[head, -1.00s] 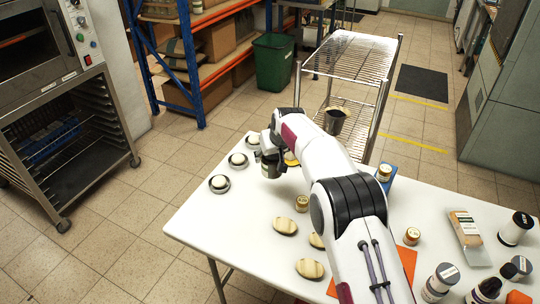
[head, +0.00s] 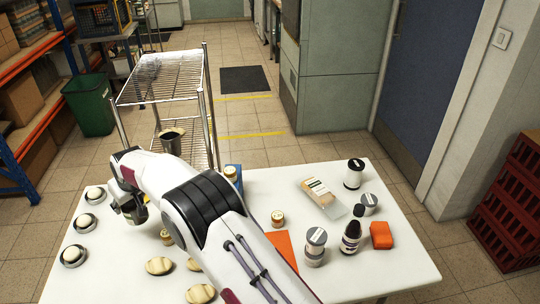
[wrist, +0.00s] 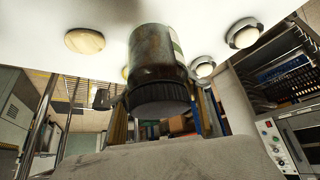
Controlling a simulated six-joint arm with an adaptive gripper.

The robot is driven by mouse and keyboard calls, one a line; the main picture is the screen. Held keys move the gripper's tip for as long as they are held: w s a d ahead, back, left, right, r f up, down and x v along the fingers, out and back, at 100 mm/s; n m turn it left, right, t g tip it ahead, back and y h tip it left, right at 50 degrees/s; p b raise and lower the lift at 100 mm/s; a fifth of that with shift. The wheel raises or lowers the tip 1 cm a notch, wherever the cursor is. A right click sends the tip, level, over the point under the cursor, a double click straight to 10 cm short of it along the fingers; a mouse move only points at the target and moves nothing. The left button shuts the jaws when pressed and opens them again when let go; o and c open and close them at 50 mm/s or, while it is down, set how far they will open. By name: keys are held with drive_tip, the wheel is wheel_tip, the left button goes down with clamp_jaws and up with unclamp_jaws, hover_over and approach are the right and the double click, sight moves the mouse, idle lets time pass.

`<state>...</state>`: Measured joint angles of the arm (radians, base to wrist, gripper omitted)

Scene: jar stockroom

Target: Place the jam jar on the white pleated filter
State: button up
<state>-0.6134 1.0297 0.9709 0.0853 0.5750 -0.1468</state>
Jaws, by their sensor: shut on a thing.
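My gripper (head: 128,204) is shut on a dark glass jar (wrist: 157,55). The jar has a black ribbed lid and a pale label at its side. In the head view the jar (head: 138,214) shows partly below my gripper, over the table's left part; its contents and label text cannot be read. I cannot tell its exact height above the table. Several round white pieces in grey rings, one of them the white piece (head: 94,194), stand in a row left of my gripper. I cannot make out pleats on them. Two also show in the wrist view (wrist: 244,36).
Pale oval pieces (head: 159,266) and small gold-lidded jars (head: 278,219) stand on the white table (head: 385,265). An orange mat lies partly behind my arm. Grey-lidded jars (head: 316,240), a dark bottle (head: 351,238), an orange block (head: 381,235) and a bag (head: 322,197) crowd the right side.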

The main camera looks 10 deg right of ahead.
drive_tip(key=s+d+r+m+t+h, duration=0.1)
drive_tip(key=d+r+m, duration=0.3)
drive_tip(key=d, duration=1.2)
drive_tip(key=d+r+m+h, duration=0.15)
drive_tip(key=d+r, duration=0.45)
drive_tip(key=d, duration=1)
drive_tip(key=s+d+r+m+t+h, duration=0.15)
drive_tip(key=d+r, duration=0.35)
drive_tip(key=d, duration=1.2)
drive_tip(key=w+d+f+m+h, duration=0.1)
drive_tip(key=w+d+f+m, duration=0.1)
drive_tip(key=w+d, duration=1.15)
drive_tip(key=w+d+f, duration=0.1)
drive_tip(key=d+f, duration=0.2)
drive_tip(key=d, duration=0.4)
drive_tip(key=w+d+f+m+g, duration=0.1)
drive_tip(key=w+d+f, duration=0.1)
drive_tip(key=d, duration=0.6)
drive_tip(key=shift+d+f, duration=0.2)
drive_tip(key=shift+f, duration=0.45)
drive_tip(key=shift+f, duration=0.15)
hover_over(355, 159)
drive_tip(key=shift+w+d+f, duration=0.1)
drive_tip(key=shift+f, duration=2.25)
drive_tip(key=shift+f, duration=0.15)
